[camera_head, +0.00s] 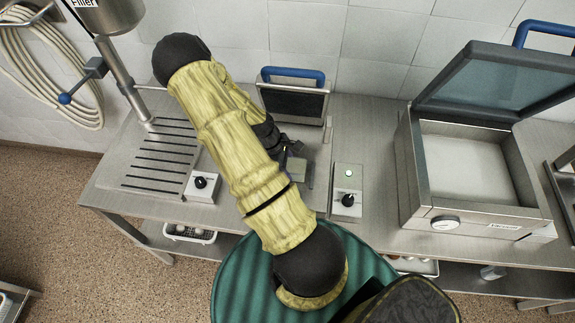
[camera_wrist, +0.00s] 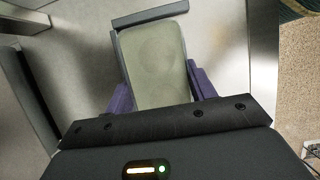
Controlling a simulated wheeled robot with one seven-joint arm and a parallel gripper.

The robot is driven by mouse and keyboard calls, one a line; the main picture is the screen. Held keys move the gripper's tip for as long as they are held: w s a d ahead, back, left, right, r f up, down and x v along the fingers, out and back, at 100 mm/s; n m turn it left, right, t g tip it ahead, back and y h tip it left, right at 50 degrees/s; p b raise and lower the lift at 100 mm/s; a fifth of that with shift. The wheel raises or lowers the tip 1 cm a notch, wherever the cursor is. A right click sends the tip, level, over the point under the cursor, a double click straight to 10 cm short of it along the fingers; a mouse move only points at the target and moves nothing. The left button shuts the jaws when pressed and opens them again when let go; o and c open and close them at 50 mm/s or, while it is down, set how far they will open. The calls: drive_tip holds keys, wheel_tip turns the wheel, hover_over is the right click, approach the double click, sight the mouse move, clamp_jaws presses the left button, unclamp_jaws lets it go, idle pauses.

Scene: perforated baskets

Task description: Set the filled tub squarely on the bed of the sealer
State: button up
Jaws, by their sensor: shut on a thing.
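In the wrist view the tub (camera_wrist: 155,65) is a rounded rectangle with a flat grey-green top. It lies between the two purple fingers of my gripper (camera_wrist: 161,92), which are shut on its sides. A grey angled stop (camera_wrist: 150,17) runs along its far end and left side; a small gap shows at the far end. In the head view my gripper (camera_head: 291,158) is over the bed of the sealer (camera_head: 318,150), partly hidden by my arm, and the tub (camera_head: 297,171) shows pale beneath it. The sealer's dark lid (camera_head: 292,103) with blue handle stands open. I cannot tell whether the tub touches the bed.
A control box (camera_head: 346,200) with a green light and black knob stands right of the sealer bed. The filler's slatted drip tray (camera_head: 160,155) is at left. An open-lidded vacuum machine (camera_head: 470,180) stands at right.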

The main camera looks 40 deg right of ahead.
drive_tip(key=o, duration=1)
drive_tip(key=shift+o, duration=1.1)
drive_tip(key=shift+d, duration=0.1)
drive_tip(key=shift+s, duration=0.1)
drive_tip(key=shift+w+r, duration=0.2)
drive_tip(key=shift+r, duration=0.05)
drive_tip(key=b+v, duration=0.3)
drive_tip(key=v, duration=0.8)
drive_tip(key=shift+a+r, duration=0.25)
drive_tip(key=shift+r, duration=0.05)
